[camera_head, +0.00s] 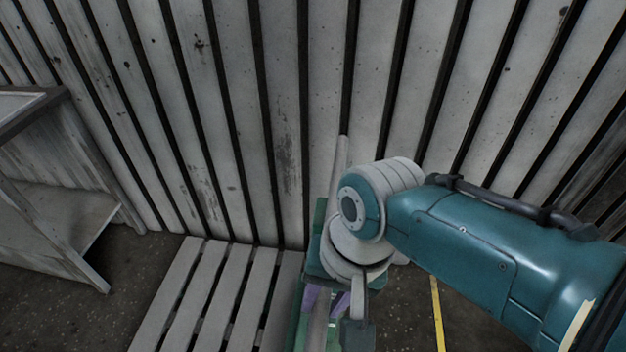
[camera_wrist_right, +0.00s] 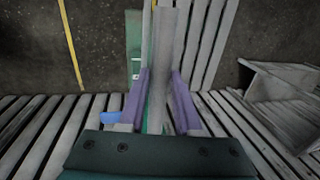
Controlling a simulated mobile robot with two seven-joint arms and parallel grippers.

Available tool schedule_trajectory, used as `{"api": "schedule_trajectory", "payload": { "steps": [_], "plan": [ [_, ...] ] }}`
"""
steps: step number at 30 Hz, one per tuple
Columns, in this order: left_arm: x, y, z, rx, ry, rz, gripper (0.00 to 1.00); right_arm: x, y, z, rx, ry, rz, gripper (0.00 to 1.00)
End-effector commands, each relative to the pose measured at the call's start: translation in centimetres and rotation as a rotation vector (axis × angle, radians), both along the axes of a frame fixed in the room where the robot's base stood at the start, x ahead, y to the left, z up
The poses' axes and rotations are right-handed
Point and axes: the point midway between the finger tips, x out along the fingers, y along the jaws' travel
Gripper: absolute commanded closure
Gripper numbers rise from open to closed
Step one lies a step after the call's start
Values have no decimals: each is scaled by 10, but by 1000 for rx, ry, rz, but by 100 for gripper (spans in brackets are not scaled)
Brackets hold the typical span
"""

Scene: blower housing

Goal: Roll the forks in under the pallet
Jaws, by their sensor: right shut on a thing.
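The slatted grey pallet (camera_head: 205,300) lies on the floor at the lower middle of the head view. It also shows at the top of the right wrist view (camera_wrist_right: 209,45). A green body (camera_head: 298,318), apparently the pallet truck, stands close along the pallet's right side. A long grey bar (camera_wrist_right: 162,45), seemingly its handle, runs between the purple fingers. My right gripper (camera_head: 326,303) is shut on this bar, and its fingers (camera_wrist_right: 160,90) lie on both sides. I cannot make out the forks or whether they are under the pallet. My left gripper is out of view.
A slatted grey wall (camera_head: 285,110) stands close behind the pallet and the green body. A grey shelf unit (camera_head: 60,200) stands at the left. A yellow floor line (camera_head: 437,310) runs on the right, with dark bare floor around it.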

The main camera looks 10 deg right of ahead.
Motion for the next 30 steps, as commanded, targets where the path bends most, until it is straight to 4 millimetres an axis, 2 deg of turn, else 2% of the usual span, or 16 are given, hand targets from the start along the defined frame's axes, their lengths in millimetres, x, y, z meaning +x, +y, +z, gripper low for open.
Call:
{"api": "schedule_trajectory", "payload": {
  "steps": [11,12,19,26,30],
  "plan": [
    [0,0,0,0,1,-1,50,1,4,3,9,1,1,100],
    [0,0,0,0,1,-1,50,1,4,3,9,1,1,66],
    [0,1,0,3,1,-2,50,1,3,2,4,0,0,40],
    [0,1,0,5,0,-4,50,0,2,1,2,0,0,39],
    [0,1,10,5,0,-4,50,0,0,13,2,1,-1,39]
  ]
}}
